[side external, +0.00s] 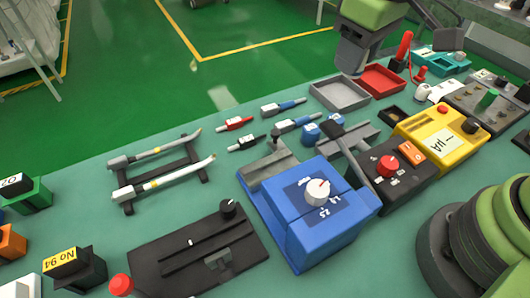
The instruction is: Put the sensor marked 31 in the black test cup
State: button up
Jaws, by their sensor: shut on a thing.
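The dark grey end of my arm, with my gripper (352,62), shows at the top, beyond the grey tray. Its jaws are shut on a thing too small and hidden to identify. I cannot read a mark 31 on any object. A small black open box (395,116), possibly the black test cup, stands right of the trays; I see nothing clearly inside it. At the left edge are a green block marked O2 (28,194), an orange block (11,243) and a black block marked No 94 (76,271).
A grey tray (319,98) and red tray (398,92) stand at the back. A blue device (310,240), a black slide device (185,262) and a yellow box (463,152) crowd the table. A black rack (128,209) holds two probes.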

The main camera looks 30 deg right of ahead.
jog(key=s+a+f+n, duration=0.2)
jog(key=s+a+n, duration=0.1)
jog(key=a, duration=0.3)
jog(key=s+a+f+n, duration=0.2)
jog(key=s+a+n, duration=0.1)
jog(key=a, duration=0.3)
jog(key=s+a+f+n+g+y, duration=0.1)
jog(key=s+a+f+n, duration=0.1)
jog(key=a, duration=0.4)
jog(key=shift+s+a+f+n, duration=0.1)
jog(key=shift+s+a+n, duration=0.1)
jog(key=shift+s+n, duration=0.3)
jog(key=shift+s+a+n, duration=0.2)
jog(key=shift+s+n, duration=0.05)
jog(key=shift+n, duration=0.45)
jog(key=s+a+f+n, duration=0.3)
jog(key=s+a+n, duration=0.15)
jog(key=s, duration=0.25)
send_over(267, 295)
jog(key=shift+g, duration=0.3)
jog(key=f, duration=0.5)
jog(key=shift+d, duration=0.3)
jog(key=shift+f, duration=2.35)
jog(key=shift+f, duration=0.1)
jog(key=o, duration=0.9)
